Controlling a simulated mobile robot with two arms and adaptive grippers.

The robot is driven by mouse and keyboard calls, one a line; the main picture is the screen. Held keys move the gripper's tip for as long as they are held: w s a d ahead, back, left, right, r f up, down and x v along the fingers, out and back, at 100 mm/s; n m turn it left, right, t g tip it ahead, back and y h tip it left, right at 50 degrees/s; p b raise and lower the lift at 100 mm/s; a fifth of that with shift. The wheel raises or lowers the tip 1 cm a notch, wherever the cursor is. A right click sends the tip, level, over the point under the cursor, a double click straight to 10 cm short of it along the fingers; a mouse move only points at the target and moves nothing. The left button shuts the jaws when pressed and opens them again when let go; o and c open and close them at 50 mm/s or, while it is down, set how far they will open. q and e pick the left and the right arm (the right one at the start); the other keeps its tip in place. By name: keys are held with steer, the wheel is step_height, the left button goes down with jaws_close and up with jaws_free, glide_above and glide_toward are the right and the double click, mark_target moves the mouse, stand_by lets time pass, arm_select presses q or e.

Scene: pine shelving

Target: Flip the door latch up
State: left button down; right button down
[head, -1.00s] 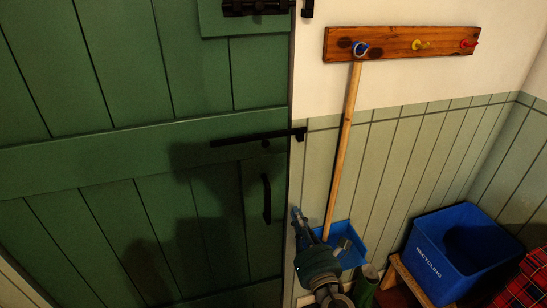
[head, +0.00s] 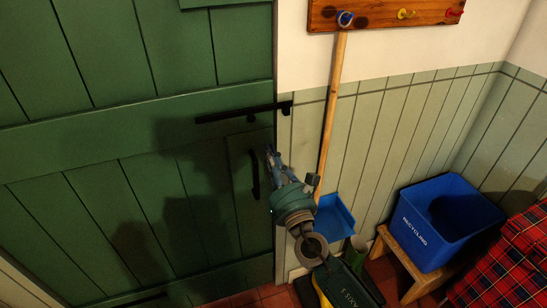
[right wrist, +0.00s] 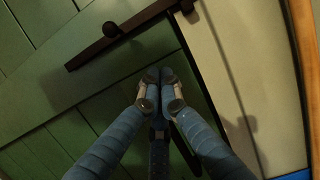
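The black door latch (head: 228,115) is a bar lying nearly level across the green door (head: 90,140), its right end at the catch (head: 286,107) on the frame. It also shows in the right wrist view (right wrist: 120,36), above the fingertips. My right gripper (head: 270,152) is just below the latch's right end, beside the black door handle (head: 254,175). My left gripper is not in view.
A broom (head: 332,115) hangs from a wooden peg rack (head: 385,14) right of the door, with a blue dustpan (head: 335,218) low beside it. A blue recycling bin (head: 430,235) stands on a wooden stool (head: 400,268) at the right. A red plaid cloth (head: 515,255) is beside it.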

mark_target(259, 117)
steer(key=x, duration=0.5)
steer(key=shift+w+a+r, duration=0.1)
steer(key=shift+w+r, duration=0.15)
steer(key=shift+r, duration=0.2)
step_height(259, 117, up, 2)
steer(key=p, duration=0.2)
steer(key=shift+s+r+p, duration=0.1)
steer(key=shift+p, duration=0.3)
steer(key=shift+s+r+p, duration=0.15)
steer(key=shift+r+p, duration=0.2)
steer(key=shift+r, duration=0.15)
steer(key=shift+f, duration=0.1)
